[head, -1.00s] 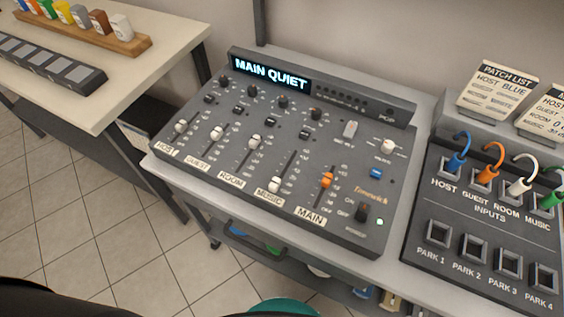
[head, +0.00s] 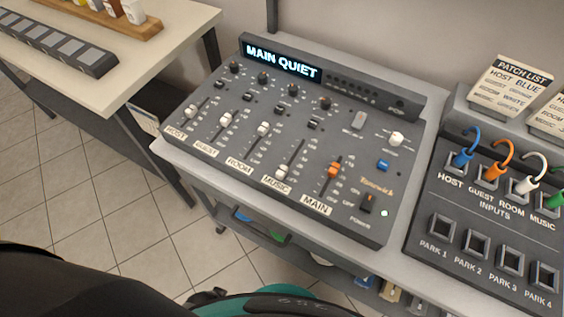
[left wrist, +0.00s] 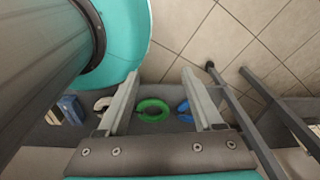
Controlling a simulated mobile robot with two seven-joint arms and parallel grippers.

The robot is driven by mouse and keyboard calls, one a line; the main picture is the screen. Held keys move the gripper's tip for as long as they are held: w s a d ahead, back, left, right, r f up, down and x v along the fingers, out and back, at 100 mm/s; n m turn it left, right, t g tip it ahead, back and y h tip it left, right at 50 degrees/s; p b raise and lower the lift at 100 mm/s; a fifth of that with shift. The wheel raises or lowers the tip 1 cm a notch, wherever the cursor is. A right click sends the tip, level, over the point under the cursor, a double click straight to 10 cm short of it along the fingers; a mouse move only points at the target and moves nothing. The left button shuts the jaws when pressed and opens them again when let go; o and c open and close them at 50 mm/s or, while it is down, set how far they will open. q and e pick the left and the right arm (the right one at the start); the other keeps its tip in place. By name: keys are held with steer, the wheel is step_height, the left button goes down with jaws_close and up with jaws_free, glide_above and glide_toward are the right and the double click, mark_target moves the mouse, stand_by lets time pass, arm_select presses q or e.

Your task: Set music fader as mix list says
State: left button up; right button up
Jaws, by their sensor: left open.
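The mixing console (head: 300,140) stands on a grey bench in the middle of the head view. Its music fader (head: 282,172) has a pale cap low in its slot, just above the MUSIC label (head: 275,185). The host, guest and room caps sit higher in their slots. The main fader (head: 333,170) has an orange cap. The display (head: 281,59) reads MAIN QUIET. My left gripper (left wrist: 160,72) is open and empty in the left wrist view, above the floor and a lower shelf. My right gripper is not in view. No card in view is legibly a mix list.
The patch panel (head: 480,220) with coloured plugs stands right of the console. A patch list card (head: 512,85) and a cut-off card (head: 553,112) stand behind it. A pale table (head: 150,60) is at left. A green ring (left wrist: 153,110) lies on the lower shelf.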

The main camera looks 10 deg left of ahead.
arm_select(q)
steer(key=w+d+r+t+p, duration=0.1)
steer(key=w+d+r+p, duration=0.15)
steer(key=w+r, duration=1)
step_height(320, 180, up, 37)
steer(key=m+g+p, duration=0.2)
steer(key=m+p, duration=0.1)
steer(key=m, duration=1.7)
glide_above(282, 170)
step_height(282, 170, down, 14)
steer(key=b, duration=0.3)
steer(key=shift+f, duration=0.15)
jaws_close()
